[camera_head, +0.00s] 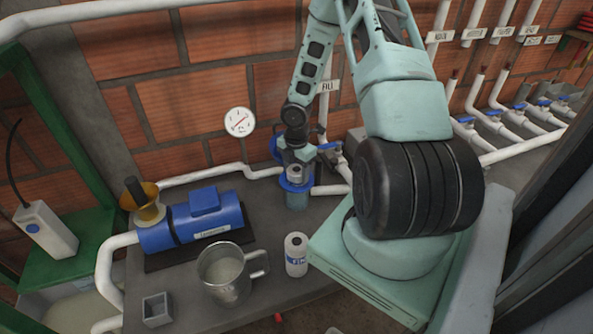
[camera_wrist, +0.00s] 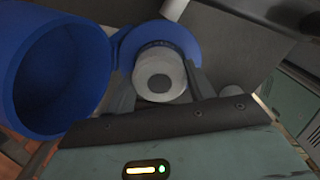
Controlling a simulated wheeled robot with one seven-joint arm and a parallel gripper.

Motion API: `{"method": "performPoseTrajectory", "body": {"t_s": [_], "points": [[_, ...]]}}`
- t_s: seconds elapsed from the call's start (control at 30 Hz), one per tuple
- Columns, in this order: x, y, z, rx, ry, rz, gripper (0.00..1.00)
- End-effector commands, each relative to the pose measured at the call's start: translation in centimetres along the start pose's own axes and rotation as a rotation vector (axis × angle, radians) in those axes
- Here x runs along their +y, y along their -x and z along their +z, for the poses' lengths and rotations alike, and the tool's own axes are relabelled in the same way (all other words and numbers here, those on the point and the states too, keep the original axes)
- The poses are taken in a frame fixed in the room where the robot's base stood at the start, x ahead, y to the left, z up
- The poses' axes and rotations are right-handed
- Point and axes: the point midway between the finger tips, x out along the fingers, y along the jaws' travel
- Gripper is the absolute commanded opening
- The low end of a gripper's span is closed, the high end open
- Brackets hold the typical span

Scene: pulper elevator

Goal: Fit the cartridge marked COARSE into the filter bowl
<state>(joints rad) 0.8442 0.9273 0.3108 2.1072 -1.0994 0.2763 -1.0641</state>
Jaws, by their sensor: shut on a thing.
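The filter bowl (camera_head: 297,200) is a clear bluish cup with a blue collar, standing at the back of the bench by the wall. My gripper (camera_head: 297,164) is over it, shut on a pale cartridge (camera_head: 295,172). In the wrist view the cartridge (camera_wrist: 159,75) sits between the two dark fingers, with the bowl's blue ring (camera_wrist: 165,33) around its far side. The cartridge's top shows above the collar; how deep it sits is hidden. Its marking is not visible. A second white cartridge (camera_head: 296,255) with blue letters beginning "FIN" stands upright at the bench front.
A blue motor or pump (camera_head: 205,218) and a steel jug (camera_head: 225,272) stand left on the bench. A small grey square cup (camera_head: 157,309) is at front left. A hollow blue cylinder (camera_wrist: 62,70) is close beside my gripper in the wrist view. White pipes (camera_head: 250,172) run behind.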

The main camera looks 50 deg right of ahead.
Motion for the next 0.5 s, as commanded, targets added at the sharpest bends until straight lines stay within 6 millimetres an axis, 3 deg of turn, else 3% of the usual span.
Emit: {"method": "performPoseTrajectory", "body": {"t_s": [0.3, 0.33, 0.4, 0.5], "points": [[-0.01, -0.34, -0.01, 0.000, 0.000, -0.001, 0.18], [-0.01, -0.28, 0.00, 0.000, 0.000, -0.001, 0.59], [-0.02, -0.23, 0.00, 0.000, 0.000, -0.001, 0.75], [-0.02, -0.22, 0.01, 0.000, 0.000, -0.001, 0.75]]}}
